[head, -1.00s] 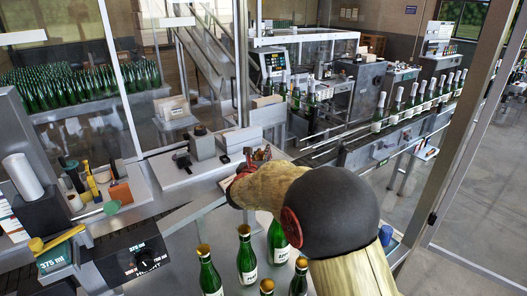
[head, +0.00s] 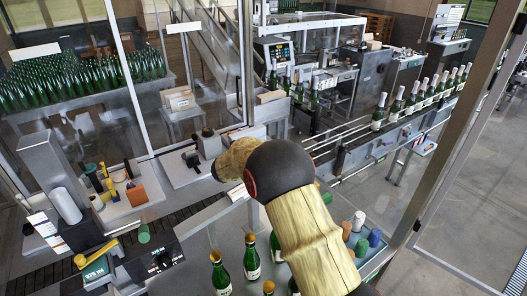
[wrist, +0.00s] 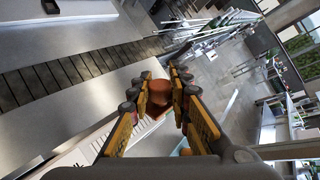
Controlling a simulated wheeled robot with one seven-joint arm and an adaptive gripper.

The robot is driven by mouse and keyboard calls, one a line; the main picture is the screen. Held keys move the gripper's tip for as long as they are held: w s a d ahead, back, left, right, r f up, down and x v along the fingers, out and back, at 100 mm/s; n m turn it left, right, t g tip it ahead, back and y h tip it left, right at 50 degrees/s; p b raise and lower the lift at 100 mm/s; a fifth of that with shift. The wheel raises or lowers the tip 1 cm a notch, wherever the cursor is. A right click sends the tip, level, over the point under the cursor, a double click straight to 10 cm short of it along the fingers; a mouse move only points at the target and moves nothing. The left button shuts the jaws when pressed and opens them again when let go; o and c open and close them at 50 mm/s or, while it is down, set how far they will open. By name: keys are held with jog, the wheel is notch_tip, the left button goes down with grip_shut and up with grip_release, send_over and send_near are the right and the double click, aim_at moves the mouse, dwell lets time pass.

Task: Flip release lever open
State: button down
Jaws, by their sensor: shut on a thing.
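In the wrist view my gripper (wrist: 168,104) has its yellow-and-black fingers closed around a small copper-brown object (wrist: 160,90). In the head view the gripper is hidden behind my own arm. On the pale bench at centre left stands a small device with a black handle-like part (head: 191,158). A grey block with a dark knob (head: 208,143) stands just right of it. I cannot tell for sure which part is the release lever or whether it is open. My arm's end reaches close to this bench from the right.
Green bottles with gold tops (head: 251,258) stand in front of my arm. A control box with a dial (head: 155,262) is at lower left. Coloured cylinders (head: 358,221) stand right of my arm. A conveyor with bottles (head: 420,112) runs behind. A metal frame post (head: 470,125) rises at right.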

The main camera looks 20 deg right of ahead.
jog(key=shift+w+a+f+n+g+h+p, duration=0.1)
jog(key=shift+w+f+n+g+h+p, duration=0.2)
jog(key=shift+w+n+g+p, duration=0.9)
jog(key=shift+w+a+f+n+g+h+p, duration=0.1)
jog(key=shift+w+f+g+h+p, duration=0.4)
jog(key=shift+g, duration=1.3)
jog(key=shift+w+a+f+n+g+p, duration=0.15)
jog(key=shift+w+n+g+p, duration=0.35)
jog(key=shift+g+p, duration=0.8)
jog(key=shift+f+n+g+b, duration=0.15)
jog(key=shift+n+g+b, duration=0.15)
jog(key=shift+g+b, duration=0.25)
jog(key=c, duration=1.8)
grip_release()
jog(key=shift+c, duration=0.2)
jog(key=shift+o, duration=1)
jog(key=shift+d, duration=0.1)
